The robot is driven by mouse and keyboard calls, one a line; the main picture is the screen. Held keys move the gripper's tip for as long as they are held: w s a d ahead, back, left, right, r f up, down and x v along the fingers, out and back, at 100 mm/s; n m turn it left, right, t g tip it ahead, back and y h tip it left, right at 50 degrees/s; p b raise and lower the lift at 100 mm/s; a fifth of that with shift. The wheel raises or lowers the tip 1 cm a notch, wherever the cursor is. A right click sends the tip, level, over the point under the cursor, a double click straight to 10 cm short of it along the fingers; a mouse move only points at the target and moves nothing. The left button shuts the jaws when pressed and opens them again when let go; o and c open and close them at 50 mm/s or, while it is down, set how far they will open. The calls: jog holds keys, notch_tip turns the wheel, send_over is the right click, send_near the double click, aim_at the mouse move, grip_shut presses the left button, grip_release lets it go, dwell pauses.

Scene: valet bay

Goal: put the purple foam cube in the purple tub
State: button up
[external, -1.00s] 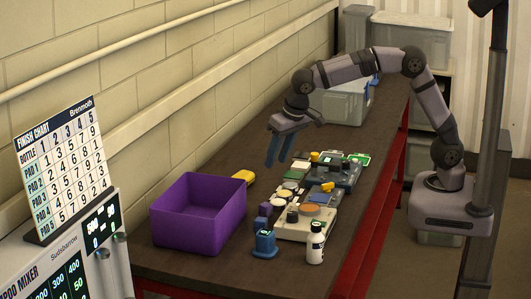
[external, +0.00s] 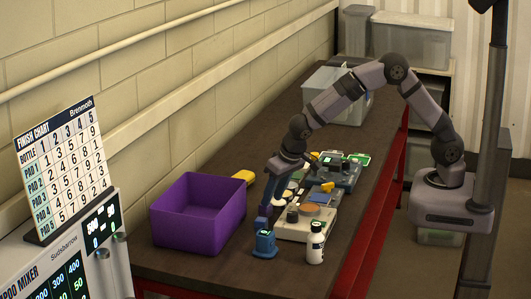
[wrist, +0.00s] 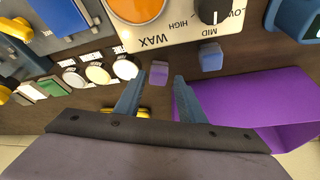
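The purple foam cube (wrist: 159,73) is on the table in the wrist view, just beyond and between my fingertips. A bluer cube (wrist: 210,57) lies to its right, beside the beige wax unit. My gripper (wrist: 156,84) is open and empty, with its fingers pointing down toward the purple cube. In the external view my gripper (external: 266,207) covers most of that cube, and the bluer cube (external: 261,223) shows just below it. The purple tub (external: 197,235) stands to the left, open and seemingly empty; in the wrist view its side (wrist: 245,108) shows at the right.
The beige wax unit (external: 290,232) with knobs and a blue-grey unit (external: 338,176) stand close to the right. A blue dispenser (external: 264,243) and a white bottle (external: 315,243) stand in front. A yellow object (external: 243,176) lies behind the tub. Small discs lie nearby.

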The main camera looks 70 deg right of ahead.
aim_at(266, 210)
jog(key=shift+p+x, duration=1.4)
jog(key=shift+x, duration=1.2)
jog(key=shift+d, duration=0.1)
jog(key=c, duration=0.9)
jog(key=shift+r, duration=0.15)
